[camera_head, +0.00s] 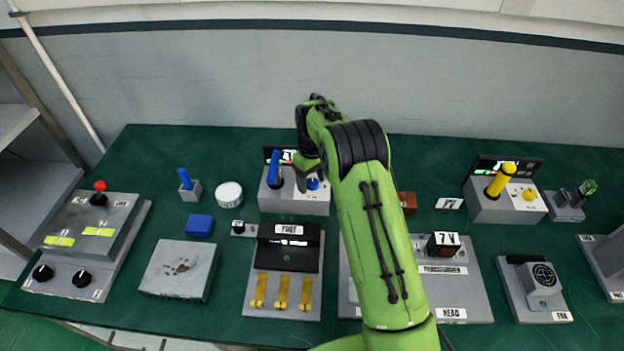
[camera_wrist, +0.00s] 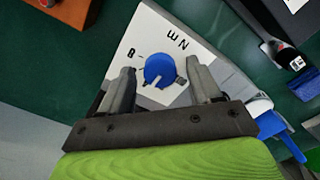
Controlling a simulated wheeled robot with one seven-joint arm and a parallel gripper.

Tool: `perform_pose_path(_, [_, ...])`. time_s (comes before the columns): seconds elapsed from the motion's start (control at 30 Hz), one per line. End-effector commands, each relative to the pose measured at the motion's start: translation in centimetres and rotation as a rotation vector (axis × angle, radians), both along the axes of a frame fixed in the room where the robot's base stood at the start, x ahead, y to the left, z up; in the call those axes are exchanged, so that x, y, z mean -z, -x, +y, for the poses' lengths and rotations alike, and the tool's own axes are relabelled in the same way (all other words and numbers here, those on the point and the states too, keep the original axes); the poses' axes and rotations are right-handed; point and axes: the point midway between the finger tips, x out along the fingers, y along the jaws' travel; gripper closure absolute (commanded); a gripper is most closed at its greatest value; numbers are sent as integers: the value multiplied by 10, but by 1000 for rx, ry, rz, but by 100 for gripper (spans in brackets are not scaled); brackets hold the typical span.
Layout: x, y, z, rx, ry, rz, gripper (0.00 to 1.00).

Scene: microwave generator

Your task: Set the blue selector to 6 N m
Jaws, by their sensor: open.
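The blue selector (camera_wrist: 158,70) is a round blue knob on a pale panel in the wrist view. It has a notch and a small grey part at its lower right. Dark marks sit around it, one looking like 8, but the set value is not clear. In the head view the selector (camera_head: 313,184) sits on a grey box (camera_head: 296,204) with a blue lever (camera_head: 273,167) to its left. My gripper (camera_wrist: 159,67) is open, with one finger on each side of the selector. Contact cannot be told. In the head view my arm partly hides the box's display.
The blue lever also shows close to the right finger in the wrist view (camera_wrist: 272,124). A brown block (camera_head: 407,202) stands right of my arm. A similar box with a yellow lever (camera_head: 501,180) is farther right. Panels with knobs and yellow switches (camera_head: 282,291) fill the front.

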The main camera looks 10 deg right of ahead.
Motion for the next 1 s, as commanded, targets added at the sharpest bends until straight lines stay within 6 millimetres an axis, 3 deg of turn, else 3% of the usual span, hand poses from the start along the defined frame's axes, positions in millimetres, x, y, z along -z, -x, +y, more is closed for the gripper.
perform_pose_path(0.2, [0, 0, 0, 0, 0, -1, 37])
perform_pose_path(0.57, [0, 0, 0, 0, 0, -1, 92])
perform_pose_path(1.0, [-1, 0, 0, 111, 0, -1, 93])
